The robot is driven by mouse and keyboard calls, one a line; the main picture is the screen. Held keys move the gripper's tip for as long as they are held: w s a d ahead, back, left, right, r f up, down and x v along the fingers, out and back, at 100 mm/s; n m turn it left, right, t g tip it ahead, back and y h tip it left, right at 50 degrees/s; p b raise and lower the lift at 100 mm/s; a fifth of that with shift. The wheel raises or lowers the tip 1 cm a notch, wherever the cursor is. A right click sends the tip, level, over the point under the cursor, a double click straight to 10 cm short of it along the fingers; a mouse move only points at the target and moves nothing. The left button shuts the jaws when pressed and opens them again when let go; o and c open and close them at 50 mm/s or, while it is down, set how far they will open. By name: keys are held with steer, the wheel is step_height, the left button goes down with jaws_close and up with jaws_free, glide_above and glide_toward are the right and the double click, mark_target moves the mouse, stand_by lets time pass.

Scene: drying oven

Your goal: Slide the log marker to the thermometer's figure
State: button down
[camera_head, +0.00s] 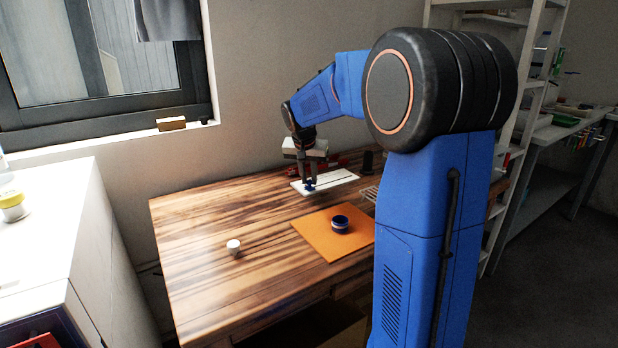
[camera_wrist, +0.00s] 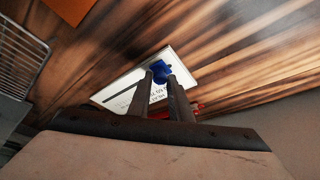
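The log marker (camera_head: 309,187) is a small blue knob on a white board (camera_head: 338,179) with a dark slot, lying at the back of the wooden table. In the wrist view the marker (camera_wrist: 161,71) sits at one end of the slot, and small dark print shows on the board (camera_wrist: 118,88). My gripper (camera_head: 308,183) points down over the board. Its two fingertips (camera_wrist: 162,78) flank the marker closely and look shut on it. The fingers hide part of the board and print. I cannot make out a thermometer or its figure.
An orange mat (camera_head: 316,238) with a blue round container (camera_head: 340,224) lies in front of the board. A small white cup (camera_head: 233,246) stands at the left. A wire rack (camera_wrist: 18,58) and red things (camera_wrist: 180,112) lie near the board. The table's left part is mostly clear.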

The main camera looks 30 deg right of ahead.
glide_above(350, 175)
steer(key=s+a, duration=0.2)
steer(key=a, duration=0.1)
steer(key=shift+d, duration=0.1)
steer(key=shift+w+d+r, duration=0.1)
steer(key=shift+d, duration=0.4)
steer(key=c, duration=1.6)
jaws_free()
steer(key=shift+d, duration=0.2)
steer(key=shift+a, duration=0.1)
steer(key=v, duration=1.7)
steer(key=shift+a+r, duration=0.1)
